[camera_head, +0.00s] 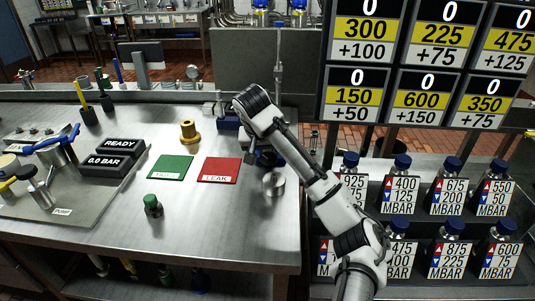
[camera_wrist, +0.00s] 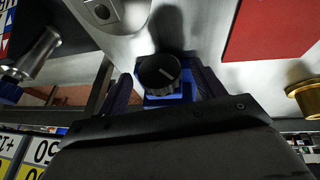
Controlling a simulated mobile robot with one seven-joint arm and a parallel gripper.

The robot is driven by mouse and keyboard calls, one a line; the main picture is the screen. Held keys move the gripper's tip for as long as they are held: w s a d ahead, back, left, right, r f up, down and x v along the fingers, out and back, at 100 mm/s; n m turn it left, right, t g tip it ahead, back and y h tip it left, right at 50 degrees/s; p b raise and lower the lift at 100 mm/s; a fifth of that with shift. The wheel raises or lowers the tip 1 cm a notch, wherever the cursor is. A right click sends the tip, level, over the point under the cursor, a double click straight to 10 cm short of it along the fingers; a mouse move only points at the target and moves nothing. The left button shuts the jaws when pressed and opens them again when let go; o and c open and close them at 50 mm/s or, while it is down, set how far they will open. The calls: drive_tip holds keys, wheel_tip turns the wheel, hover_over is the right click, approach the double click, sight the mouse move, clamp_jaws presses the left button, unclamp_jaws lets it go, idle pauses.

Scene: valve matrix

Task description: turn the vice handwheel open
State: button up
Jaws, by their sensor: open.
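The vice handwheel (camera_wrist: 158,74) is a round black knob with a white line on its face, mounted on a blue vice body (camera_wrist: 168,99) in the wrist view. My gripper (camera_wrist: 163,82) is open, with one dark finger on each side of the handwheel. I cannot tell whether either finger touches it. In the head view my gripper (camera_head: 264,157) is low over the bench at its right part, largely hidden by my arm. A blue part (camera_head: 228,123) shows just left of my arm; the handwheel itself is not clear there.
A red LEAK pad (camera_head: 219,170) and a green pad (camera_head: 171,168) lie left of my gripper. A brass fitting (camera_head: 189,132) stands behind them. A metal cylinder (camera_head: 273,183) is close in front. Labelled bottles (camera_head: 403,186) fill the right rack, below a sign board (camera_head: 400,95).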

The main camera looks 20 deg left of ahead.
drive_tip(key=shift+c, duration=0.3)
drive_tip(key=c, duration=0.9)
drive_tip(key=shift+c, duration=0.2)
drive_tip(key=shift+r+p, duration=0.1)
drive_tip(key=shift+p, duration=0.4)
